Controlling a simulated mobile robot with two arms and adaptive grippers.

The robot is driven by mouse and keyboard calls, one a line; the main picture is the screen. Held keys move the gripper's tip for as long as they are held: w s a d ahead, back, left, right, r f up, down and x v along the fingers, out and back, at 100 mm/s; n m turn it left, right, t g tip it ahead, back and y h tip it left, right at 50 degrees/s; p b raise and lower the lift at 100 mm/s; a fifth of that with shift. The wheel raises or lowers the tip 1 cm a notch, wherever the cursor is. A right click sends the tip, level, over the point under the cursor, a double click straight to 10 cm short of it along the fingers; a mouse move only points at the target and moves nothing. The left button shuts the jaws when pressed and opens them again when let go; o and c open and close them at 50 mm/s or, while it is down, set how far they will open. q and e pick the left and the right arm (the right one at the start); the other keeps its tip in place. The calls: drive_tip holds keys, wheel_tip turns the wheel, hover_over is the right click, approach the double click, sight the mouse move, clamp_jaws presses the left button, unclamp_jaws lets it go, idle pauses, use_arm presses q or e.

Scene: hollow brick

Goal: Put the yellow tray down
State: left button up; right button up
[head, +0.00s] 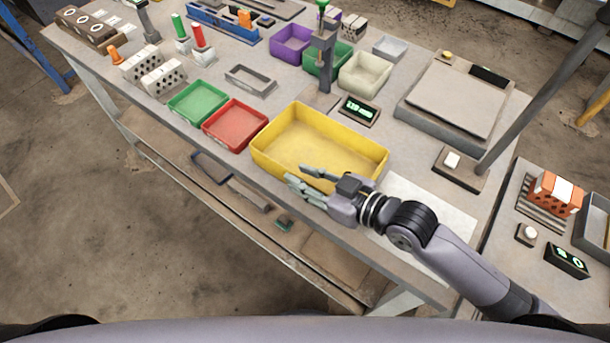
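The yellow tray (318,132) is an empty, shallow rectangular box near the front edge of the workbench. It looks level and seems to rest on the bench top, though its underside is hidden. My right gripper (296,173) is at the tray's near wall, towards its right corner. Its fingers are spread apart, one over the tray's inside and the others at the outer side of the near wall. I cannot tell whether any finger touches the wall. My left gripper is not in view.
A red tray (235,125) and a green tray (198,102) sit left of the yellow one. A display showing digits (359,110) and a post stand behind it. A scale-like platform (458,98) is at right. A white sheet (430,205) lies by my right arm.

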drive_tip(key=shift+r, duration=0.1)
drive_tip(key=shift+s+d, duration=0.15)
drive_tip(key=shift+d, duration=0.1)
drive_tip(key=b+v, duration=0.1)
drive_tip(key=v, duration=1)
drive_tip(key=shift+d, duration=0.15)
